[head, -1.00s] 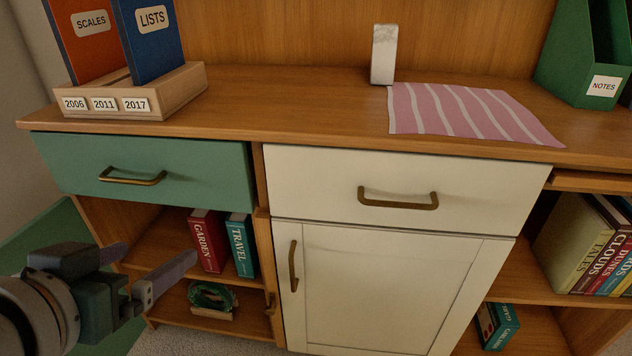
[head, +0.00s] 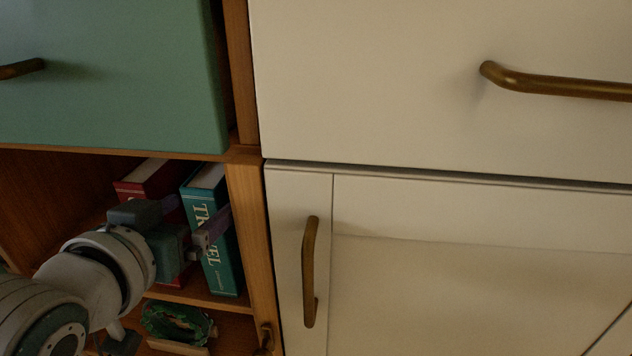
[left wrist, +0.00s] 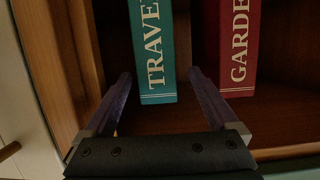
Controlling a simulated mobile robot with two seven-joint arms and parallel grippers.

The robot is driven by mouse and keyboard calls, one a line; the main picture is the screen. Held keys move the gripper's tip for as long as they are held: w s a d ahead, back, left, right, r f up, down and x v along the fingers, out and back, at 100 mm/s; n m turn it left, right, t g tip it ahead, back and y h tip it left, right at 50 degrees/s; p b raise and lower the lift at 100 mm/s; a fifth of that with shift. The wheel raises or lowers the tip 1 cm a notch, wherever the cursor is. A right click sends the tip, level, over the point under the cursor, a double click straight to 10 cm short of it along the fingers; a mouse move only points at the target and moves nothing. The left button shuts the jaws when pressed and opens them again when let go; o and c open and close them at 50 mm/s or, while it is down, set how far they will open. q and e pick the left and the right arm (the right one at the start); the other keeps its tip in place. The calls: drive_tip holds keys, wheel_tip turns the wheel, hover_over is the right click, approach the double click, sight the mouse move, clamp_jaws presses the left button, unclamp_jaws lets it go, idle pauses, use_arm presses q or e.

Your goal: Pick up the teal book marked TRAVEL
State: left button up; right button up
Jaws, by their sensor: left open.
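My left gripper (head: 198,221) is open in front of the books and covers part of both spines. In the left wrist view its two fingers (left wrist: 159,100) point at the TRAVEL spine, one on each side of it, with the book's lower end between the fingertips. I cannot tell how deep the fingers reach. My right gripper is not in view.
The red GARDEN book (head: 150,178) stands beside the teal book; a gap separates them in the left wrist view. A wooden divider (head: 250,240) is close on the right. Below lies a green coiled thing (head: 177,322). The white door (head: 470,270) is shut.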

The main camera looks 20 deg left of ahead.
use_arm(q)
drive_tip(key=shift+b+x, duration=0.35)
drive_tip(key=shift+x, duration=0.55)
drive_tip(key=b+x, duration=0.4)
drive_tip(key=shift+w+d+f, duration=0.1)
drive_tip(key=shift+w+f, duration=0.1)
drive_tip(key=shift+f, duration=0.05)
drive_tip(key=shift+w, duration=0.25)
drive_tip(key=shift+r, duration=0.1)
drive_tip(key=shift+c, duration=0.3)
drive_tip(key=shift+s, duration=0.1)
drive_tip(key=shift+c, duration=0.7)
clamp_jaws()
